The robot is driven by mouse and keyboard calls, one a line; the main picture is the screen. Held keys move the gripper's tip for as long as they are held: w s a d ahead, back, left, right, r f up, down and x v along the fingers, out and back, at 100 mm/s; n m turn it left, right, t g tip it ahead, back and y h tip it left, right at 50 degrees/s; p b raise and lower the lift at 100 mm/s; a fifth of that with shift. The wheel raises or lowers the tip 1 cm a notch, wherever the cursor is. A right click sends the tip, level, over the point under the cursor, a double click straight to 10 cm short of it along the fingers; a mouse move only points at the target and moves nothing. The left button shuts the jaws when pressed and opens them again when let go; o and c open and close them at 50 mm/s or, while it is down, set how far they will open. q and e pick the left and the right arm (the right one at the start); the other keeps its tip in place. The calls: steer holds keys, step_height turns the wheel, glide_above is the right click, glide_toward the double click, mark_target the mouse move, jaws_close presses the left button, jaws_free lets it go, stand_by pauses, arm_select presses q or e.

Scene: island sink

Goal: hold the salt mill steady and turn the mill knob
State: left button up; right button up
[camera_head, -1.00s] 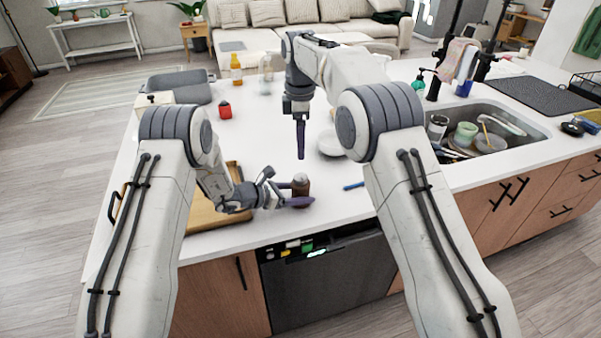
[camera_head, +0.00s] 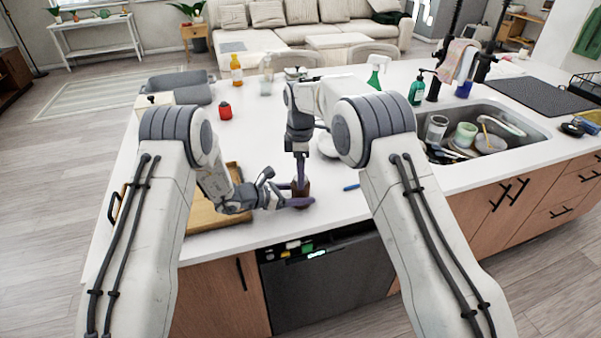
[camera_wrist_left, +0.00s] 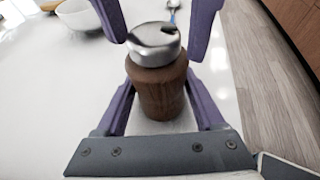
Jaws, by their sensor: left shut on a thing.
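The salt mill (camera_head: 300,188) stands upright on the white counter near its front edge. In the left wrist view it has a brown body (camera_wrist_left: 160,90) and a shiny metal knob (camera_wrist_left: 154,42) on top. My left gripper (camera_head: 298,201) comes in from the left and is shut around the body low down; its purple fingers flank the mill in the wrist view. My right gripper (camera_head: 301,174) points straight down from above. In the wrist view its two purple fingers (camera_wrist_left: 158,40) are spread on either side of the knob, with small gaps showing.
A wooden board (camera_head: 207,214) lies under my left forearm. A white bowl (camera_head: 327,147) stands behind the mill, and a blue item (camera_head: 352,187) lies to its right. A red jar (camera_head: 225,110) stands farther back. The sink (camera_head: 490,130) is at right.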

jaws_close()
